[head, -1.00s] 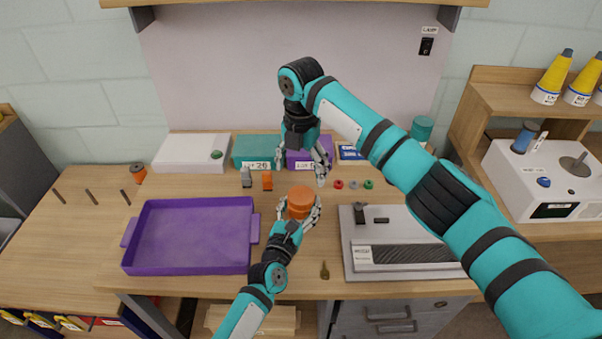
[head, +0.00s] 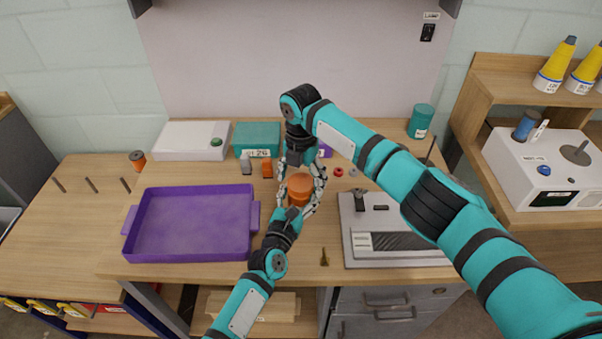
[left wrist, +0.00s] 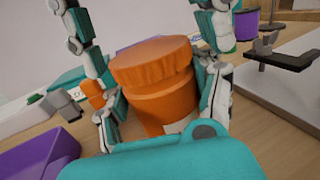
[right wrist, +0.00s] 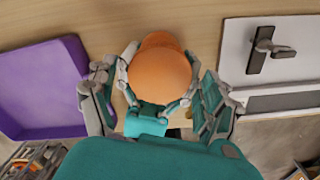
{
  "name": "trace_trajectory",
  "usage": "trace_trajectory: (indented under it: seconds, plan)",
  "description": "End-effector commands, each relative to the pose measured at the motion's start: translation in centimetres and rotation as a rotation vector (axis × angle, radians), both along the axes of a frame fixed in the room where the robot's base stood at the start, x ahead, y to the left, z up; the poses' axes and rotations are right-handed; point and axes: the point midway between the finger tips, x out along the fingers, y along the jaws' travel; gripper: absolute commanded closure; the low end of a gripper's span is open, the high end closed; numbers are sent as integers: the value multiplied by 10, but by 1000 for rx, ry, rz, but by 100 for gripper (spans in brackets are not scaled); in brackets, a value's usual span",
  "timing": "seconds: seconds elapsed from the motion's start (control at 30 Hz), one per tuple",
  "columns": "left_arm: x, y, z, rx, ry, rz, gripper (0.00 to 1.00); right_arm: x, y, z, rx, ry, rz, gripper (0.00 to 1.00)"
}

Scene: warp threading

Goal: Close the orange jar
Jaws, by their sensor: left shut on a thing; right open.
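The orange jar (left wrist: 165,105) stands upright on the table between the fingers of my left gripper (head: 299,207), which is shut on its body. Its orange lid (left wrist: 150,58) rests on top, looking slightly off-centre in the left wrist view. From above, in the right wrist view, the round lid (right wrist: 160,76) hides most of the jar. My right gripper (head: 302,168) is open and points down over the jar, its fingers on both sides of the lid. I cannot tell whether they touch it.
A purple tray (head: 252,243) lies left of the jar, and a grey metal device (head: 355,250) lies to the right. A small brass-coloured piece (head: 324,257) lies near the front edge.

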Motion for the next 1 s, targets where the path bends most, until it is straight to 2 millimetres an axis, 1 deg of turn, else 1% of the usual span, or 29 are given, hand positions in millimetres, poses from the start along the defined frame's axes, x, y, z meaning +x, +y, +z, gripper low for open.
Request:
trace_trajectory:
  seconds: [0.17, 0.6, 0.63, 0.67, 0.8, 1.0]
  plan:
    - [0, 0, 0, 0, -1, 0, 100, 0, 0, 0, 0, 0, 1, 17]
    - [0, 0, 0, 0, 0, 0, 100, 0, 0, 1, 0, 0, 1, 75]
    - [0, 0, 0, 0, 0, 0, 100, 0, 0, 1, 0, 0, 1, 77]
    - [0, 0, 0, 0, 0, 0, 100, 0, 0, 1, 0, 0, 1, 35]
    - [0, 0, 0, 0, 0, 0, 100, 0, 0, 1, 0, 0, 1, 17]
    - [0, 0, 0, 0, 0, 0, 100, 0, 0, 1, 0, 0, 1, 15]
